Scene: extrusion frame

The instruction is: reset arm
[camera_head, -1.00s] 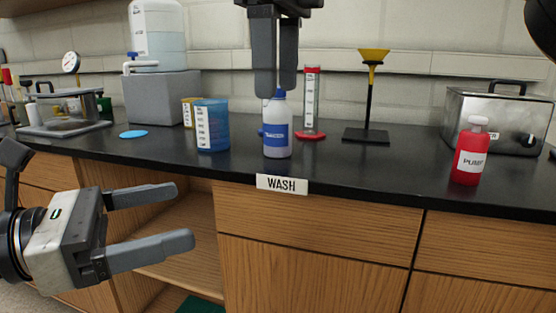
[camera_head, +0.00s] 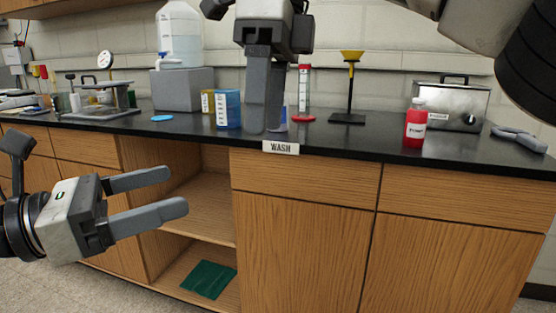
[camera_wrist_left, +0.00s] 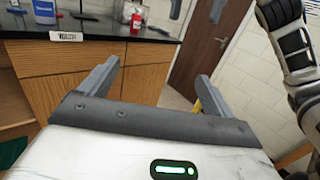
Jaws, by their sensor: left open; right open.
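In the head view my left gripper (camera_head: 178,193) is at the lower left, in front of the cabinets and below the counter edge. Its two fingers are apart with nothing between them. It also shows in the left wrist view (camera_wrist_left: 152,82), open and empty. My right gripper (camera_head: 265,95) hangs down at the top middle, in front of the counter. Its fingers overlap in this view, and they hide most of the white and blue wash bottle (camera_head: 283,118) behind them. I see nothing held in it.
An open cabinet shelf below holds a green sheet (camera_head: 208,279). Floor in front is clear.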

